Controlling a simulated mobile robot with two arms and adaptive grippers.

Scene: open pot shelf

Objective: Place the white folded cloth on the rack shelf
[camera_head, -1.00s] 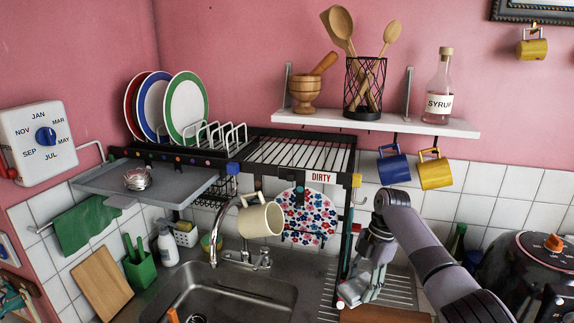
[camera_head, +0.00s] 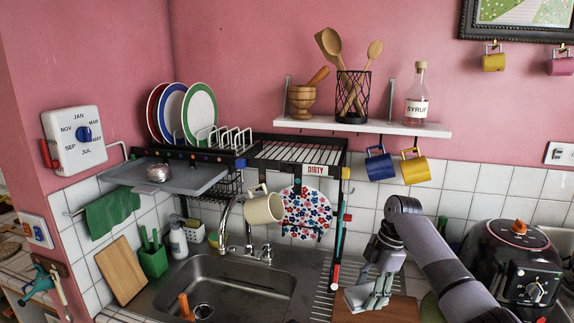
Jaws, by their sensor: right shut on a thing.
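My right gripper (camera_head: 376,290) is low at the right of the sink, above a brown board. It is shut on a small white thing, which looks like the folded cloth (camera_head: 357,297); the fingers hide part of it. The black rack (camera_head: 345,172) stands over the sink, up and to the left of the gripper. Its wire shelf (camera_head: 297,152), above a "DIRTY" label, is empty. The gripper and cloth are below and apart from the shelf. My left gripper is not in view.
Plates (camera_head: 199,110) stand at the rack's left, beside a grey tray (camera_head: 190,176). A cream mug (camera_head: 265,208) and a floral round piece (camera_head: 307,212) hang under the rack. Blue and yellow mugs (camera_head: 415,168) hang below the white wall shelf (camera_head: 400,127). A black cooker (camera_head: 515,262) stands at right.

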